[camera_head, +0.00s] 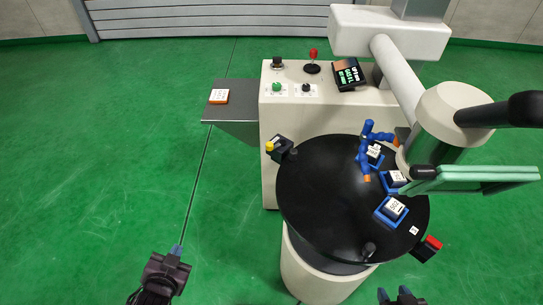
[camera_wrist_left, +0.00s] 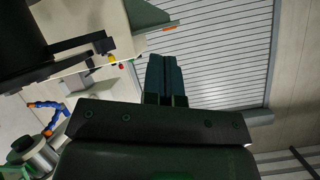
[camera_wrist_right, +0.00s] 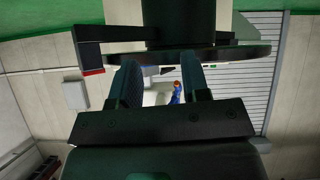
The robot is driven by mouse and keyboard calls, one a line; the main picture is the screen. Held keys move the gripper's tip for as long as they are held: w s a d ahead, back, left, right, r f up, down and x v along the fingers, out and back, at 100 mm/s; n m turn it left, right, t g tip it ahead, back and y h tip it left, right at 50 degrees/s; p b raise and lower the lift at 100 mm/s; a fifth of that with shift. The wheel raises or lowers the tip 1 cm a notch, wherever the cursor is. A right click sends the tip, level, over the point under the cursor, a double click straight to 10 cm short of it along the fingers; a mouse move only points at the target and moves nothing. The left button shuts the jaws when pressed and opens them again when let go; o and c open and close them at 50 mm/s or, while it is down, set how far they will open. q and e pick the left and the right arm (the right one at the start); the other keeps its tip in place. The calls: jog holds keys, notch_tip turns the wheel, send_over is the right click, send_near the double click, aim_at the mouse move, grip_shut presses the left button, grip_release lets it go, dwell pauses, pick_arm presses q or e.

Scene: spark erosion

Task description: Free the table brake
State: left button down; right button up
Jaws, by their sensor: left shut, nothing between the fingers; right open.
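The round black table (camera_head: 320,210) stands on a pale drum in the head view. A black block with a yellow knob (camera_head: 270,146) sits at its left rim. A black block with a red end (camera_head: 433,243) sits at its right rim; its red end also shows in the right wrist view (camera_wrist_right: 93,72). A dark knob (camera_head: 369,249) stands near the front rim. I cannot tell which of these is the brake. My left gripper (camera_head: 177,250) is shut and empty, left of the table. My right gripper (camera_head: 393,294) is open and empty, in front of the table.
Several blue holders with labelled blocks (camera_head: 391,210) and a blue jointed hose (camera_head: 364,150) are on the table. A pale machine arm with a green-grey bar (camera_head: 475,175) overhangs its right side. Behind are a control panel (camera_head: 290,88) and a grey side shelf (camera_head: 235,92). Green floor is clear at left.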

pick_arm(q)
jog(key=w+d+r+m+t+h+b, duration=0.2)
jog(key=w+d+m+t+h+b, duration=0.2)
jog(key=w+d+m, duration=1.2)
jog(key=w+d+b, duration=0.2)
jog(key=w+d, duration=0.2)
jog(key=w, duration=0.1)
jog(key=shift+w+d+t+h, duration=0.2)
jog(key=shift+w+t+h, duration=0.1)
jog(key=shift+w+h, duration=0.1)
pick_arm(e)
jog(key=shift+g, duration=0.3)
jog(key=f, duration=0.5)
jog(key=shift+w+a+f, duration=0.1)
jog(key=shift+w, duration=0.25)
pick_arm(q)
jog(key=shift+r, duration=0.1)
jog(key=b+x, duration=0.1)
jog(key=x, duration=0.9)
pick_arm(e)
jog(key=shift+s+f, duration=0.15)
jog(key=shift+f, duration=0.35)
